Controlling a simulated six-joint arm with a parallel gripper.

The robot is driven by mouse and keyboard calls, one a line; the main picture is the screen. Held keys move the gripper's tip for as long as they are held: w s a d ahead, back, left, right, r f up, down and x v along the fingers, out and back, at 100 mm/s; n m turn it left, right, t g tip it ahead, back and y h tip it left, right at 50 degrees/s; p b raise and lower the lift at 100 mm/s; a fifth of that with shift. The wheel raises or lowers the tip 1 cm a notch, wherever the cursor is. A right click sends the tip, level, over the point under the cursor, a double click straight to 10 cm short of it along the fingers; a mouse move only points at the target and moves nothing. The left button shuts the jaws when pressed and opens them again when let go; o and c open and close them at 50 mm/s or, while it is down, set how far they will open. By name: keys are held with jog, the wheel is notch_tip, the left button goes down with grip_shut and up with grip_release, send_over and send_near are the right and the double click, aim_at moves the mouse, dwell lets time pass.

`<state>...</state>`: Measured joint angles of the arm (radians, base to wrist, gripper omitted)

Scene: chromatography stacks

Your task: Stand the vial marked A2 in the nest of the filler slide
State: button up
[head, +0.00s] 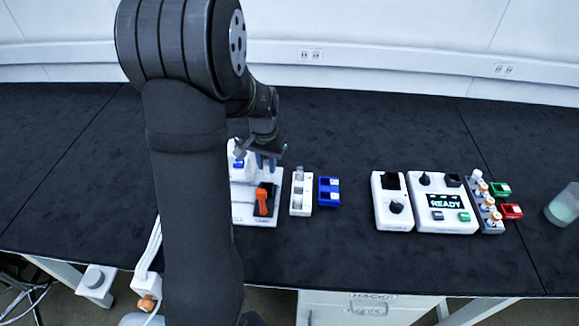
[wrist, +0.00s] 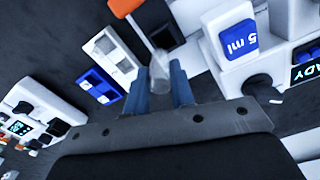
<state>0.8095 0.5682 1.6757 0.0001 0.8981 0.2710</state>
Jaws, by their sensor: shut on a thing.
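My gripper (head: 266,162) is above the white filler (head: 243,213), near its upper right part. In the wrist view its two blue fingers (wrist: 160,88) are shut on a clear, pale vial (wrist: 159,70). No A2 mark can be read on the vial. The filler also shows in the wrist view, with a blue "5 ml" label (wrist: 238,40). An orange handle (head: 262,202) lies on a dark part of the filler and also shows beyond the vial (wrist: 124,6). I cannot make out the slide's nest; the gripper and vial cover part of that area.
Right of the filler stand a white slotted rack (head: 300,207) and a blue holder (head: 329,192). Farther right are white instruments, one reading READY (head: 445,203), a grey rack of orange-banded vials (head: 485,204), green and red blocks, and a beaker (head: 562,207). Clear black bench lies between.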

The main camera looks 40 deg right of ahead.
aim_at(265, 178)
jog(key=shift+w+a+f, duration=0.15)
jog(key=shift+w+a, duration=0.1)
jog(key=shift+w, duration=0.1)
jog(key=shift+f, duration=2)
jog(key=shift+f, duration=1.25)
jog(key=o, duration=1)
jog(key=shift+r, duration=4)
jog(key=shift+f, duration=0.15)
